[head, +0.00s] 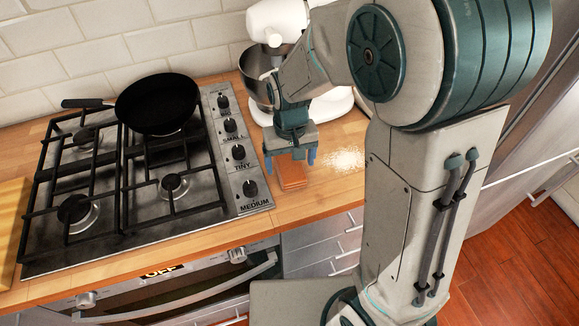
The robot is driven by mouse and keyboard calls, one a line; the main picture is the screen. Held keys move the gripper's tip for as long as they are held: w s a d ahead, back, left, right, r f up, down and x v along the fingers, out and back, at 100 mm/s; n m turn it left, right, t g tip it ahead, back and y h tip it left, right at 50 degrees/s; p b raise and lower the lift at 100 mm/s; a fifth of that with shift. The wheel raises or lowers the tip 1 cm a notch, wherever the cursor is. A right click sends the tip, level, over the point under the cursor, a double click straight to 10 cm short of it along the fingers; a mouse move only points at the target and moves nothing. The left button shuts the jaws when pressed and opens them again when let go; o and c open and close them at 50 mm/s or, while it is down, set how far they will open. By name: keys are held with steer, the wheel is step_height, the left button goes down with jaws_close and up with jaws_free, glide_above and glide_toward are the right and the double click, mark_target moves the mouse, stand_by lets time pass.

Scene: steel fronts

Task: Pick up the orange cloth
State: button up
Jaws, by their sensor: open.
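The orange cloth (291,178) lies flat on the wooden counter, just right of the stove's knobs. It looks like a small folded rectangle. My gripper (290,160) points down directly over the cloth, with its blue fingertips apart on either side of it. The gripper body hides the cloth's far part. I cannot tell whether the fingertips touch the cloth or the counter.
A gas stove (110,240) with a black pan (158,103) fills the counter's left. A white stand mixer (277,22) with a steel bowl stands behind my gripper. White crumbs or powder (345,159) lie to the right. Bare counter (315,202) shows in front.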

steer(key=shift+f, duration=1.2)
steer(key=c, duration=1.1)
steer(key=shift+o, duration=0.2)
steer(key=shift+r, duration=0.15)
steer(key=shift+r, duration=0.6)
step_height(320, 180, up, 3)
steer(key=shift+f, duration=0.1)
steer(key=w+d+r+b, duration=0.1)
steer(key=w+d+r, duration=0.1)
steer(key=d, duration=0.3)
steer(key=w+d+r+b, duration=0.1)
steer(key=w+d+r, duration=0.1)
steer(key=d+r, duration=0.2)
steer(key=shift+w+d+r, duration=0.3)
steer(key=shift+d+r, duration=0.1)
steer(key=shift+d, duration=0.5)
